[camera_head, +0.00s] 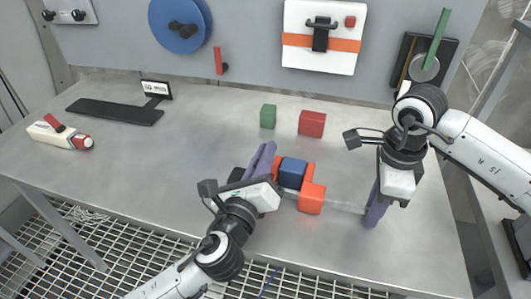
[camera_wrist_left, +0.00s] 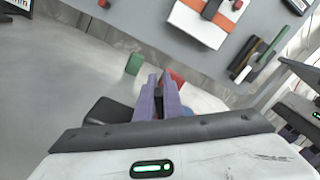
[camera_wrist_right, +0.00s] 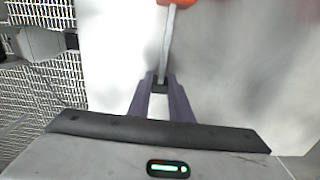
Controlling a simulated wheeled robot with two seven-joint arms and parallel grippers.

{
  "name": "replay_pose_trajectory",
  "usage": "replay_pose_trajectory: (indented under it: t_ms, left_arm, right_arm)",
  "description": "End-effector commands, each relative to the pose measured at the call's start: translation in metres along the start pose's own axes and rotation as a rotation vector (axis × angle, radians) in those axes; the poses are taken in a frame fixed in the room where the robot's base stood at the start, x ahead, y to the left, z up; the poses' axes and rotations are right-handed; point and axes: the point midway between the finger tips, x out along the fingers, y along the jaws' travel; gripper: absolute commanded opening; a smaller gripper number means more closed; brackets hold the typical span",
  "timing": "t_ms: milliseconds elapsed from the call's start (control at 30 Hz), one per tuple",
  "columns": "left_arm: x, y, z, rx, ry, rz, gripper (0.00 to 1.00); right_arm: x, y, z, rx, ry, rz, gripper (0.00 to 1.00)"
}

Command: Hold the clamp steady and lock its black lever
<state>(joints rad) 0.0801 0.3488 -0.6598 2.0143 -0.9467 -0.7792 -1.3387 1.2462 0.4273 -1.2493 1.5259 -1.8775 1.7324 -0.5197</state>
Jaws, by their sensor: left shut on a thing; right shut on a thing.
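The clamp (camera_head: 311,198) lies near the table's front edge. It has orange parts and a thin grey bar (camera_head: 345,207) running right; a blue block (camera_head: 292,173) sits among the orange parts. My left gripper (camera_head: 262,160) is shut on part of the clamp at its left end; a dark piece shows between the fingers in the left wrist view (camera_wrist_left: 160,98). A black piece (camera_head: 237,174) beside it is partly hidden, so I cannot tell whether it is the lever. My right gripper (camera_head: 374,215) is shut on the bar's right end, also seen in the right wrist view (camera_wrist_right: 160,84).
A green block (camera_head: 268,116) and a red block (camera_head: 312,123) stand behind the clamp. A black flat piece with a small sign (camera_head: 115,112) and a white-and-red tool (camera_head: 60,134) lie to the left. The left middle of the table is clear. Fixtures hang on the wall.

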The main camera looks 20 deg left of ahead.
Motion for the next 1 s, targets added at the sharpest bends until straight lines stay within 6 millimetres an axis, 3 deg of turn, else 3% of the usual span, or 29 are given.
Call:
replay_pose_trajectory:
  t_ms: [167,200,300,667,767,1000]
  left_arm:
    - [0.0,0.0,0.0,-0.003,0.001,0.002,0.0]
    - [0.0,0.001,0.0,-0.003,0.001,0.002,0.11]
    - [0.0,0.001,0.0,-0.002,0.001,0.002,0.27]
    - [-0.004,0.001,-0.001,-0.001,0.001,0.002,0.27]
    - [-0.017,0.001,-0.001,-0.001,0.003,0.002,0.27]
    - [-0.068,0.001,-0.002,-0.001,0.006,0.004,0.27]
  right_arm:
    - [0.0,0.0,0.0,0.0,-0.001,-0.001,0.0]
    - [0.0,0.0,0.0,0.0,-0.001,-0.001,0.0]
    - [0.0,0.0,0.0,0.001,-0.001,-0.001,0.0]
    - [0.0,0.0,0.0,0.001,-0.001,-0.001,0.0]
    - [0.0,0.0,0.0,0.001,0.0,-0.001,0.0]
    - [0.0,0.0,0.0,0.001,0.0,-0.001,0.0]
